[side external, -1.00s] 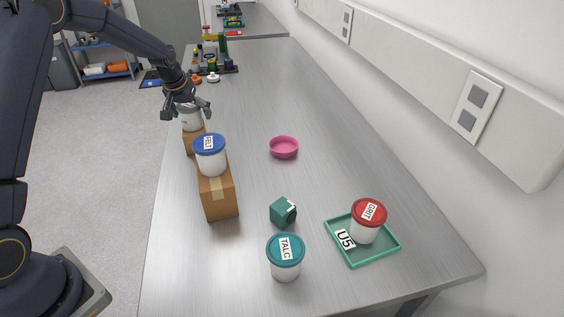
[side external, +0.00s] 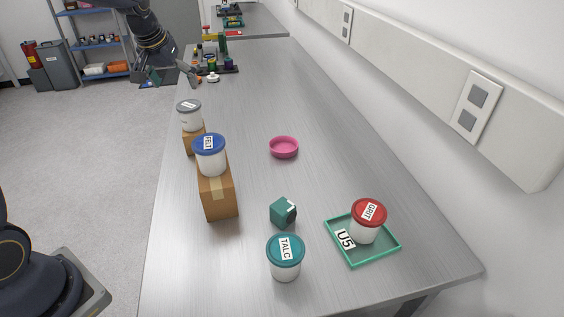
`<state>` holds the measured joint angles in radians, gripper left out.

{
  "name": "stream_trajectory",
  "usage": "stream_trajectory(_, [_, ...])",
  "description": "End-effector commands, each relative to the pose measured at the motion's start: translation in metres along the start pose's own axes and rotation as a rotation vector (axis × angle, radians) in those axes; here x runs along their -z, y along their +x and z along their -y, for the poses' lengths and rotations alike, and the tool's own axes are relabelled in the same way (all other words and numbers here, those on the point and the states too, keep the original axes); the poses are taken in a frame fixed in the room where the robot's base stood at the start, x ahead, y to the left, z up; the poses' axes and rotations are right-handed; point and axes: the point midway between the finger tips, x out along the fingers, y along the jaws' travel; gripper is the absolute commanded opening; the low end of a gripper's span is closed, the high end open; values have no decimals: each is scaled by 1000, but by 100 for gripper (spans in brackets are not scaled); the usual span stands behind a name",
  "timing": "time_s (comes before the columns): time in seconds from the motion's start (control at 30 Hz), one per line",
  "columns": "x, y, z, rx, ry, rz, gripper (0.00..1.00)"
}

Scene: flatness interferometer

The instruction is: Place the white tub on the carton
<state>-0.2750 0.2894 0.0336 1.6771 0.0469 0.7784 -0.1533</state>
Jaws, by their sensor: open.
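A white tub with a grey-white lid (side external: 191,120) stands upright on a small brown carton (side external: 194,143) near the table's left edge. A larger brown carton (side external: 218,198) in front of it carries a white tub with a blue lid (side external: 210,161). My gripper (side external: 173,80) is open and empty, above and behind the grey-lidded tub, clear of it. Two more white tubs stand nearer: one with a teal lid marked TALC (side external: 285,268) on the table, and one with a red lid (side external: 366,226).
The red-lidded tub is in a green tray (side external: 384,253) marked U5. A dark teal cube-like object (side external: 282,212) and a pink dish (side external: 284,149) lie mid-table. Small bottles and a rack (side external: 216,65) stand at the back. The table's right side is mostly clear.

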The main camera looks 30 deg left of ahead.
Motion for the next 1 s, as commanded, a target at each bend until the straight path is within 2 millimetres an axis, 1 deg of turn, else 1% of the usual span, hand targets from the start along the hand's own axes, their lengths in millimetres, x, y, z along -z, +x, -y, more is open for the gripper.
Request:
stream_trajectory(0.03, [-12, -21, -8, -15, 24, -12, 95])
stream_trajectory(0.07, [-22, -34, -13, -24, 42, -17, 95])
stream_trajectory(0.1, [-39, -53, -20, -38, 68, -23, 95])
stream_trajectory(0.17, [-70, -80, -29, -62, 115, -34, 95])
stream_trajectory(0.2, [-92, -96, -33, -77, 148, -40, 95])
stream_trajectory(0.23, [-110, -106, -36, -89, 173, -45, 95])
stream_trajectory(0.27, [-127, -115, -38, -100, 198, -50, 95])
stream_trajectory(0.3, [-150, -125, -39, -113, 229, -57, 95])
stream_trajectory(0.33, [-166, -131, -39, -123, 252, -62, 95])
stream_trajectory(0.4, [-201, -139, -38, -143, 298, -72, 95])
stream_trajectory(0.5, [-238, -143, -35, -164, 349, -83, 95])
stream_trajectory(0.6, [-260, -142, -32, -176, 379, -88, 95])
stream_trajectory(0.7, [-269, -141, -31, -180, 392, -89, 95])
stream_trajectory(1.0, [-269, -141, -31, -180, 392, -88, 95])
